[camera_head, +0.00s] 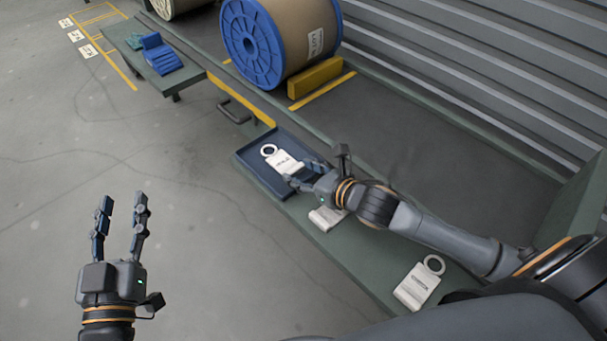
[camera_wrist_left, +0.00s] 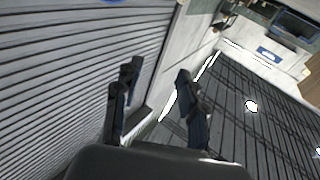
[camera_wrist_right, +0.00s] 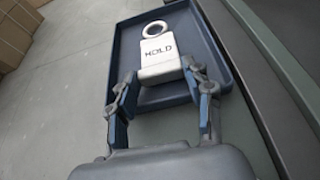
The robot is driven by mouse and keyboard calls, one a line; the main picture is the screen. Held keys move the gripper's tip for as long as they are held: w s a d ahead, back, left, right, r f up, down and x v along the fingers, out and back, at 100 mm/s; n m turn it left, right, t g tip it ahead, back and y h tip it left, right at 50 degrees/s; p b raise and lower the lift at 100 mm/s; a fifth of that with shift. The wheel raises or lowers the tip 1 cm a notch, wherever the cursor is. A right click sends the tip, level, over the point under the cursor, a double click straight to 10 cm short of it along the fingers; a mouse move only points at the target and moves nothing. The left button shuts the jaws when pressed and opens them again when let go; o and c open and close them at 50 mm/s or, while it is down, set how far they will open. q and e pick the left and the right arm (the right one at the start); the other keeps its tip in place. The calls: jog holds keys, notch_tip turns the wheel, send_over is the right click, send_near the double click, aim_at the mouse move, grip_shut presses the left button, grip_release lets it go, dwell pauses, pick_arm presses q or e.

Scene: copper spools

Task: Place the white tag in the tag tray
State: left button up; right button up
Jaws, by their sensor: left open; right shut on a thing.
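A white tag (camera_head: 284,161) with a ring at its top is over the blue tag tray (camera_head: 256,180). In the right wrist view the tag (camera_wrist_right: 160,60) reads "HOLD" and the tray (camera_wrist_right: 218,45) shows around and behind it. My right gripper (camera_head: 306,174) is shut on the lower end of the tag; its fingertips (camera_wrist_right: 160,75) are on either side of it. I cannot tell whether the tag touches the tray floor. My left gripper (camera_head: 121,205) is open and empty, away to the left over the floor.
Two other white tags lie on the green ledge: one (camera_head: 327,218) beneath my right wrist, partly hidden, one (camera_head: 418,287) nearer me. A blue-flanged spool (camera_head: 250,42) stands behind the tray, by a yellow chock (camera_head: 315,77). A blue object (camera_head: 160,55) lies on a bench at the far left.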

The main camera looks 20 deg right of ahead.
pick_arm(q)
jog(key=shift+d+r+t, duration=0.1)
jog(key=shift+r+t, duration=0.2)
jog(key=shift+r, duration=0.2)
pick_arm(e)
jog(key=shift+f, duration=0.1)
pick_arm(q)
jog(key=shift+s+r, duration=0.1)
pick_arm(e)
jog(key=o, duration=0.9)
